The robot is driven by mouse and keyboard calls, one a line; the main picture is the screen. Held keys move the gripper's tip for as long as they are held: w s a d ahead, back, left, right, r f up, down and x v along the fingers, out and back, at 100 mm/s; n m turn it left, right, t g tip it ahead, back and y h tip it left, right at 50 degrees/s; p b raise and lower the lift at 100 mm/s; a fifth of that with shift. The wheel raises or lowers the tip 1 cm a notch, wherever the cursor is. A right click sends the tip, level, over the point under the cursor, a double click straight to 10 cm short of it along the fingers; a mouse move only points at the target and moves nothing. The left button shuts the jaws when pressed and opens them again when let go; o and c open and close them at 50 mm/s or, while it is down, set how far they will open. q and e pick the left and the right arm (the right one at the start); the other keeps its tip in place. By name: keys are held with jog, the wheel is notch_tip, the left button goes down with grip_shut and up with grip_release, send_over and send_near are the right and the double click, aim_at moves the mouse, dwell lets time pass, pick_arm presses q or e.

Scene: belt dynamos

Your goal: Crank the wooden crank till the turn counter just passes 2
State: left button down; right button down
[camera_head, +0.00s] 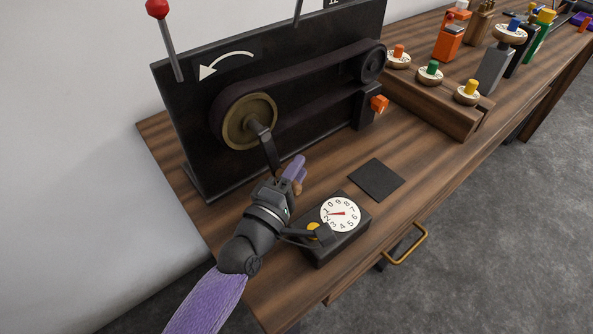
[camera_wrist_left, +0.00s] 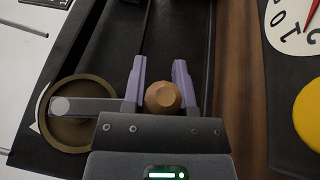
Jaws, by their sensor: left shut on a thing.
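The crank arm (camera_head: 267,148) reaches down from the brass-coloured pulley (camera_head: 243,122) on the black panel. Its round wooden knob (camera_wrist_left: 163,97) sits between the purple fingers of my left gripper (camera_head: 293,174) in the left wrist view. My left gripper is shut on that knob, and its fingers hide most of it in the head view. The turn counter (camera_head: 341,214) is a white dial with digits on a black box, right of my gripper. Its red needle points left, close to the 1. My right gripper is not in view.
A belt (camera_head: 310,80) runs from the big pulley to a small pulley (camera_head: 371,65). A dark square pad (camera_head: 376,180) lies flat on the bench. A wooden rack (camera_head: 430,100) with coloured-knobbed discs stands at the right.

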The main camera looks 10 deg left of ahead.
pick_arm(q)
jog(key=shift+c, duration=2.4)
grip_release()
jog(key=shift+a+r, duration=0.15)
jog(key=shift+r, duration=0.35)
jog(key=shift+o, duration=0.4)
jog(key=shift+f, duration=0.15)
jog(key=v, duration=1)
jog(key=shift+f, duration=0.1)
